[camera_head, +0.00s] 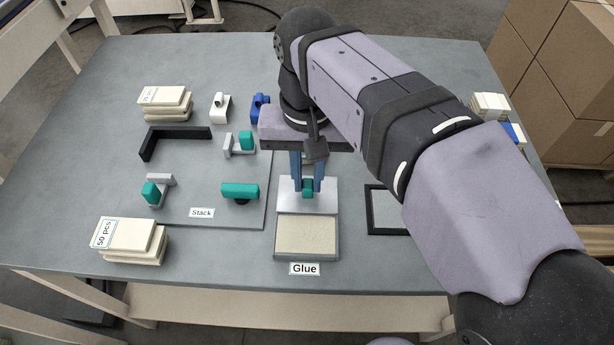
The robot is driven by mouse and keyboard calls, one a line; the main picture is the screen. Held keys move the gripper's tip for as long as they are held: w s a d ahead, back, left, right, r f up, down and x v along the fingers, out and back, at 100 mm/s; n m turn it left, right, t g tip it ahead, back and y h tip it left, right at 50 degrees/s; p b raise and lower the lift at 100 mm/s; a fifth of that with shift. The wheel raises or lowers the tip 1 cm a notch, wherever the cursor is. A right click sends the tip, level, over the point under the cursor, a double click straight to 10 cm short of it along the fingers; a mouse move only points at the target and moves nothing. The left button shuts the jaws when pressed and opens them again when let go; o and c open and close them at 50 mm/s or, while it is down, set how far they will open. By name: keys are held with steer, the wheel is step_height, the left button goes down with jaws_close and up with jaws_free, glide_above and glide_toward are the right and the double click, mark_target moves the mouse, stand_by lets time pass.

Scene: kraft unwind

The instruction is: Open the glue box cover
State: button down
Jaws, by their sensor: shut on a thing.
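The glue box (307,238) sits near the table's front edge, behind a label reading "Glue". Its front part shows a beige surface in a grey frame. A light grey cover (323,201) lies at its back part, with a small teal handle (308,186) on it. My gripper (307,187) points down over the cover, with its blue fingers shut on the teal handle. The arm hides what lies right behind the cover. I cannot tell whether the cover is raised off the box.
Left of the box is a grey plate (215,222) labelled "Stack", with teal-and-grey clamps and a black corner piece (150,145). Stacks of cream cards (132,236) stand at left. A black-framed pad (386,212) lies right, partly behind my arm.

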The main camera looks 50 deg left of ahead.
mark_target(308, 182)
steer(key=shift+a, duration=0.1)
steer(key=c, duration=1.7)
jaws_free()
steer(key=shift+r+p, duration=0.85)
steer(key=shift+r, duration=2.85)
